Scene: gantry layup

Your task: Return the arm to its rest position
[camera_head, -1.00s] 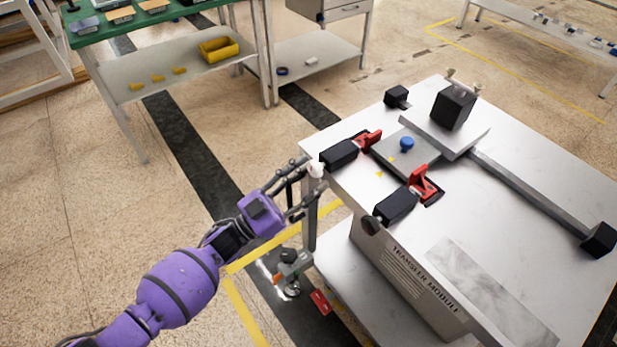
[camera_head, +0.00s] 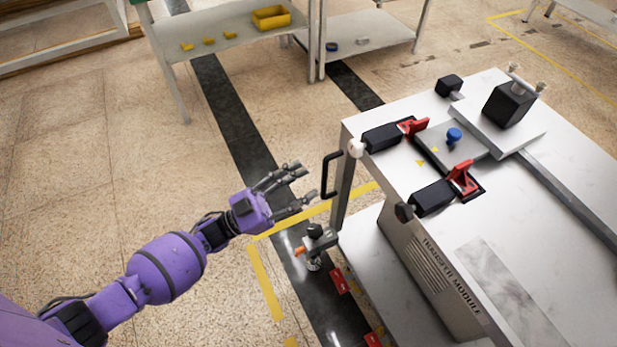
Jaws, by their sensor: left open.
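My left arm is purple and comes in from the lower left. My left gripper (camera_head: 297,188) is open and empty, with its dark fingers spread and pointing right. It hangs in the air left of the transfer module table (camera_head: 385,228), apart from it. A black handle (camera_head: 328,175) on the table's near left side stands a short gap to the right of the fingertips. A white knob (camera_head: 356,148) sits at the table corner above the handle. My right gripper does not show.
The table carries red clamps (camera_head: 461,178), a grey plate with a blue knob (camera_head: 454,136) and a black block (camera_head: 509,103). A caster with an orange part (camera_head: 314,245) is below the gripper. Shelves with a yellow bin (camera_head: 271,18) stand behind. The floor on the left is clear.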

